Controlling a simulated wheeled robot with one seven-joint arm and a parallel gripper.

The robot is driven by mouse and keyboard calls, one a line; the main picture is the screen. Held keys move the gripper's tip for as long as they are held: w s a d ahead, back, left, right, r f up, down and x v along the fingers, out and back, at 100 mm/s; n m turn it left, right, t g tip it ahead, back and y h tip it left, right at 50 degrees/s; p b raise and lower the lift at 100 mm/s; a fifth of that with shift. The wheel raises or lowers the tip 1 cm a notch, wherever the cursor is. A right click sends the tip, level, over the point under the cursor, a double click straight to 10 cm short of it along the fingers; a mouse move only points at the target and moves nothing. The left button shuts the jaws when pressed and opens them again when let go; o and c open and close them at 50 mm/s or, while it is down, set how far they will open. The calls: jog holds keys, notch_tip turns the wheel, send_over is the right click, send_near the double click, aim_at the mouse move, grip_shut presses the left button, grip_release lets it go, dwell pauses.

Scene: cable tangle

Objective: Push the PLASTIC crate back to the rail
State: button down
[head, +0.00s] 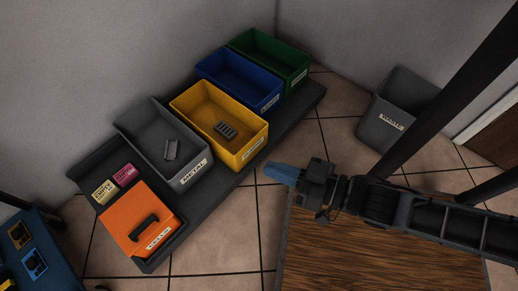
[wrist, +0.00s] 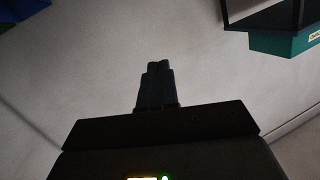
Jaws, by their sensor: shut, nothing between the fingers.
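A row of crates stands on a dark low platform (head: 205,222) along the wall in the head view. The grey crate (head: 140,131) reads METAL; the label words on the yellow crate (head: 235,150), the blue crate (head: 238,96) and the green crate (head: 280,72) are too small to read surely, so I cannot tell which is PLASTIC. The yellow crate sits further forward than the blue one and holds a dark ribbed piece (head: 225,130). My gripper (head: 270,171) is shut and empty, in front of the yellow crate and apart from it. Its fingers also show in the wrist view (wrist: 157,88).
An orange lidded box (head: 125,215) and two small cards (head: 115,182) are at the platform's near end. A grey bin (head: 393,105) stands right by the wall. A wooden surface (head: 375,255) lies below my arm. Tiled floor (head: 225,235) is clear in front of the platform.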

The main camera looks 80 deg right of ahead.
jog(key=s+d+f+m+h+b, duration=0.15)
jog(key=d+f+m, duration=0.3)
jog(key=f, duration=0.65)
jog(key=d+f+m+h+b, duration=0.2)
jog(key=d+f+m+b, duration=0.3)
jog(key=f, duration=0.6)
jog(key=m+h+b, duration=0.2)
jog(key=m, duration=0.8)
send_near(252, 143)
jog(key=shift+n+g, duration=0.25)
jog(key=shift+g, duration=0.15)
jog(key=b+x, duration=0.2)
jog(key=x, duration=0.1)
jog(key=b+x, duration=0.1)
jog(key=x, duration=0.1)
jog(key=shift+w+r, duration=0.15)
jog(key=shift+r, duration=0.15)
jog(key=shift+x, duration=0.8)
jog(key=shift+r, duration=0.15)
jog(key=shift+a, duration=0.1)
